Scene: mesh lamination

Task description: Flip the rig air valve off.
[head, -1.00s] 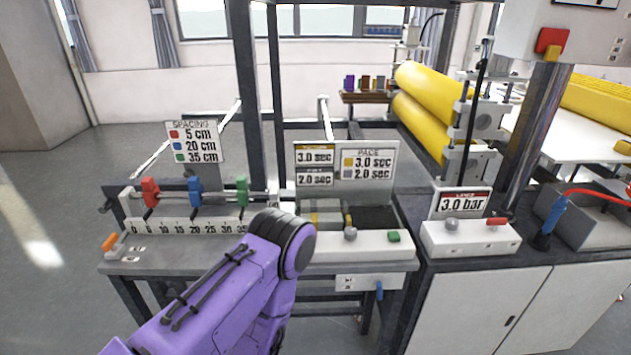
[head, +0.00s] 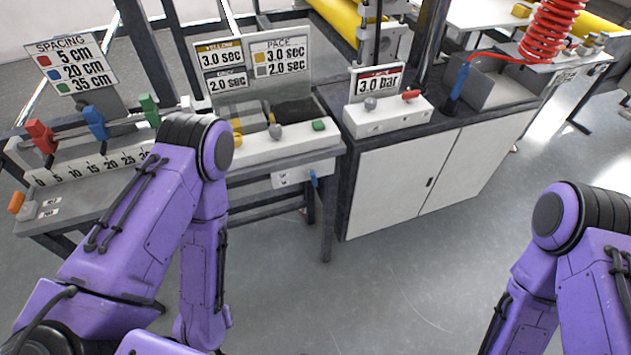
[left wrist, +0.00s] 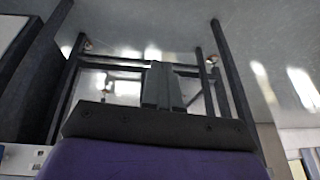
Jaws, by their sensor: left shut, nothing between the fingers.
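A blue lever (head: 313,178) hangs at the right end of a small white labelled plate (head: 290,174) under the front edge of the middle bench. A red lever (head: 411,95) lies on the white box (head: 385,117) below the 3.0 bar sign. No readable label shows which one is the rig air valve. My left arm hangs in front of the bench, its gripper hidden in the head view. In the left wrist view my left gripper (left wrist: 162,85) is shut and empty, above the floor. My right arm shows at the right, its gripper out of frame.
The spacing rail with red, blue and green clamps (head: 95,122) and an orange switch (head: 16,203) are at the left. A white cabinet (head: 430,175) stands right of the bench. A red coiled hose (head: 552,30) hangs upper right. The floor in front is clear.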

